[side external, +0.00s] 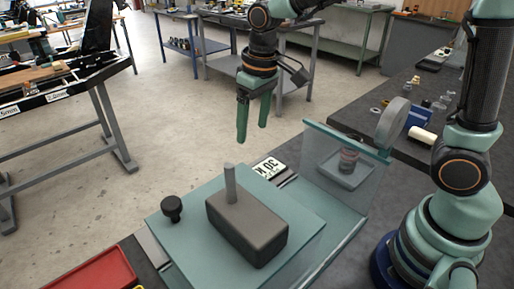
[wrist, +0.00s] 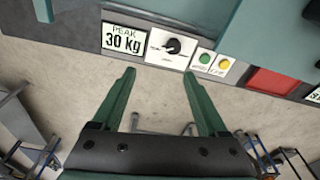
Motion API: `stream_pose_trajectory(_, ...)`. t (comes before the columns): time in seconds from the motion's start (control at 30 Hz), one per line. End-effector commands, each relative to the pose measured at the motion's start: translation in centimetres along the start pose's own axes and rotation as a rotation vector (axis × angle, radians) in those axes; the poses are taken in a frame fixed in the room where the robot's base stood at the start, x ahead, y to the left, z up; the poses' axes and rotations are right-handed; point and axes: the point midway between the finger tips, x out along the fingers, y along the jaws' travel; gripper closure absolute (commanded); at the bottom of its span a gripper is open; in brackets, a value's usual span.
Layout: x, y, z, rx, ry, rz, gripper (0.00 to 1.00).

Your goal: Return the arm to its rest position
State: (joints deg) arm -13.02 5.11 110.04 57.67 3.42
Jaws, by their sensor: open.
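My gripper (side external: 254,123) hangs in the air above and behind the teal platform (side external: 165,232) in the side external view. Its two green fingers are apart with nothing between them. In the wrist view my gripper (wrist: 158,82) also shows open and empty, its fingers pointing toward a panel edge with a "PEAK 30 kg" label (wrist: 123,40). A dark grey block (side external: 246,228) with an upright grey peg (side external: 231,184) rests on the platform, below the gripper and apart from it. A black knob (side external: 172,208) stands at the platform's left corner.
A clear upright panel with a teal top rail (side external: 345,141) stands right of the platform, close to a grey disc (side external: 392,123). A red tray (side external: 92,272) lies at the front left. Small parts lie on the dark bench (side external: 360,108). Open floor lies behind the platform.

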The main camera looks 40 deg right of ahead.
Motion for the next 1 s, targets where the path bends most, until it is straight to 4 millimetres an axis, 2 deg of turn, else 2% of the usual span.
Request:
stream_pose_trajectory(0.03, -1.3, 0.9, 0.8, 0.017, 0.037, 0.001, 0.24)
stream_pose_trajectory(0.2, -4.1, 3.2, 3.6, 0.062, 0.137, 0.01, 0.24)
stream_pose_trajectory(0.4, -6.0, 5.4, 7.3, 0.112, 0.253, 0.029, 0.24)
stream_pose_trajectory(0.5, -6.4, 6.2, 8.8, 0.133, 0.3, 0.04, 0.24)
stream_pose_trajectory(0.7, -6.5, 7.0, 10.6, 0.156, 0.358, 0.056, 0.24)
stream_pose_trajectory(1.0, -6.5, 7.1, 10.8, 0.159, 0.366, 0.059, 0.24)
